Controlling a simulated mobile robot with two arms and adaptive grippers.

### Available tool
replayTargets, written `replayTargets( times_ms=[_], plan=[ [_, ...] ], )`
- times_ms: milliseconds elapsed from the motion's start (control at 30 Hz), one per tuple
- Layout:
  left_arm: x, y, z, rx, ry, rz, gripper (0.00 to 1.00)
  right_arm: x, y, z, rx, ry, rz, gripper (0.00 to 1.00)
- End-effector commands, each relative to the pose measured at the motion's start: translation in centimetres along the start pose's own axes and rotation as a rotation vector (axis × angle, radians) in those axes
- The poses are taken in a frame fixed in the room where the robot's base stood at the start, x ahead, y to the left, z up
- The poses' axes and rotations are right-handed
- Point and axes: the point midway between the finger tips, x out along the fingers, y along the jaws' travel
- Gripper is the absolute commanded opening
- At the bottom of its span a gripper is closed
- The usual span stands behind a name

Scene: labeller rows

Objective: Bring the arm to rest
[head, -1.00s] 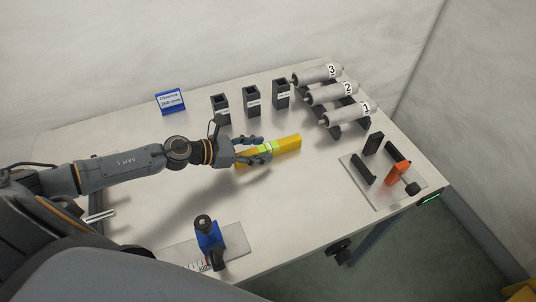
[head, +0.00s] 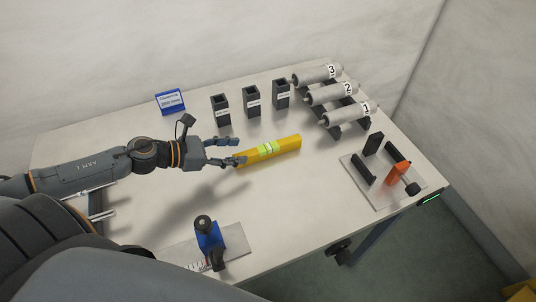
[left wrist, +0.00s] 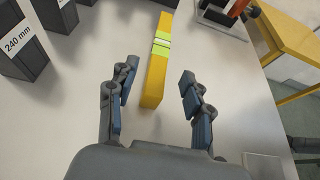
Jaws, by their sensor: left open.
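My left gripper (head: 232,151) is open and empty above the table, just left of a yellow bar (head: 286,146). The bar lies on the white table and has light green bands around its middle. The gripper is apart from the bar in that view. My right gripper is in neither view.
Numbered grey rollers (head: 331,94) are at the back right. A plate with an orange clamp (head: 397,173) is at right. A blue device (head: 208,235) stands in front.

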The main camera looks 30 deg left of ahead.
Motion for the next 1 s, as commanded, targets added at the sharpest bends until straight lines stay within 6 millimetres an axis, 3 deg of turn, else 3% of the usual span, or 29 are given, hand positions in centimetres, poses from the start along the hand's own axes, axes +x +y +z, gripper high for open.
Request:
replayTargets(
  times_ms=[400, 767, 867, 1000],
  plan=[
    [-3.8, -0.1, 0.0, 0.0, 0.0, -0.001, 0.5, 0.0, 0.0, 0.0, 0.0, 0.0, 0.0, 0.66],
    [-4.5, 0.0, 0.2, 0.004, 0.0, -0.001, 0.5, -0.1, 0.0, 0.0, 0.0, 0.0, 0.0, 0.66],
    [-4.8, 0.0, 1.0, 0.004, 0.0, -0.001, 0.5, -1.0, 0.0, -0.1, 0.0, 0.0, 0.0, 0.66],
    [-5.9, 0.0, 3.5, 0.004, 0.0, -0.001, 0.5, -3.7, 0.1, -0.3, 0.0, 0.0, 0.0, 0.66]
  ],
)
